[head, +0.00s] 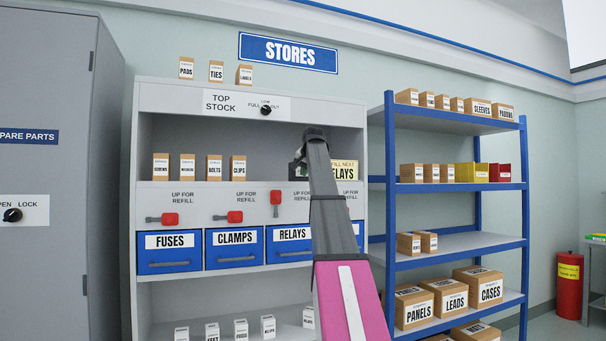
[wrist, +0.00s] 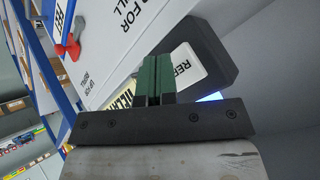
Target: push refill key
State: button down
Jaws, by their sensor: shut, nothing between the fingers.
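The refill key looks to be the dark box with a white label starting "REF" (wrist: 190,66) in the wrist view. Its label is partly hidden by my gripper (wrist: 153,64). The green fingers are shut together, empty, and their tips overlap the box in the picture; I cannot tell whether they touch it. In the head view a dark piece shows beside my arm on the middle shelf, but my arm hides most of that spot. A yellow sign reading "...FILL NEXT ...ELAYS" (head: 345,170) stands just right of my arm, partly covered.
Blue bins labelled FUSES (head: 169,265), CLAMPS (head: 234,263) and RELAYS (head: 289,254) sit below red levers. The RELAYS lever (head: 276,197) stands upright; the two left ones lie sideways. Small boxes (head: 214,168) stand on the shelf left of my arm. A blue rack (head: 389,225) is at right.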

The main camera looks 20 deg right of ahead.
jog(key=shift+s, duration=0.15)
jog(key=s, duration=0.5)
jog(key=shift+s+d, duration=0.1)
jog(key=shift+s, duration=0.25)
dwell(0.6)
